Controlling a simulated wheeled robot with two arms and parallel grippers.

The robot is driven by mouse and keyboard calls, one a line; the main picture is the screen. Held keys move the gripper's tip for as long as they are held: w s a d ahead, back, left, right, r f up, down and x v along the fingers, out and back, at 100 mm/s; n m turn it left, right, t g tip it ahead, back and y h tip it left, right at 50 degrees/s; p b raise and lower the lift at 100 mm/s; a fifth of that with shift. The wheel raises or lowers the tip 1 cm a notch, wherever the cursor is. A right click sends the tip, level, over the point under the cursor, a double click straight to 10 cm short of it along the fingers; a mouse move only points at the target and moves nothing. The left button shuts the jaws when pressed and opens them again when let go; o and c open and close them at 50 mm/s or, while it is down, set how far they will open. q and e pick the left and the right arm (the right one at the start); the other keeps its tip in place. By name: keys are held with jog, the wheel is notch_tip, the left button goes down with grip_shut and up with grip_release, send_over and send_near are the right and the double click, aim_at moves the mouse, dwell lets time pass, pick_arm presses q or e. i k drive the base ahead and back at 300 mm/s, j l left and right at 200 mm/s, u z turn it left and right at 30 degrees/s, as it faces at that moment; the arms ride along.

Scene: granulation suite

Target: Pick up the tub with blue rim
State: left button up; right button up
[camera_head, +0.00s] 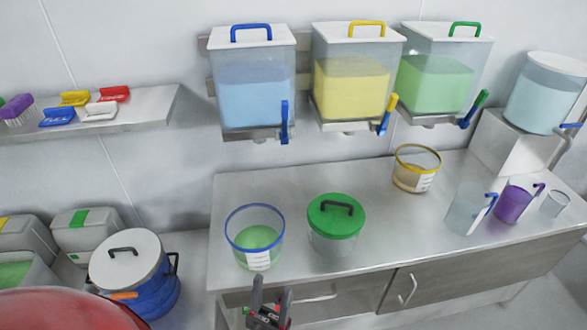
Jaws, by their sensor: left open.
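The tub with the blue rim (254,236) stands upright near the front left of the steel counter (300,188). It is clear, holds green material and has a white label on its front. My left gripper (270,292) is at the bottom of the camera head view, in front of the counter's edge and below the tub in the picture. Its fingers are apart and empty, not touching the tub. My right gripper is not in view.
A green-lidded tub (335,222) stands just right of the blue-rimmed one. A yellow-rimmed tub (416,168) is farther back. Jugs, including a purple one (514,202), stand at the right. Wall dispensers (255,85) hang above. A lidded blue bin (135,275) is at left.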

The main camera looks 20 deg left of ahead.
aim_at(254, 233)
jog(key=u, duration=0.95)
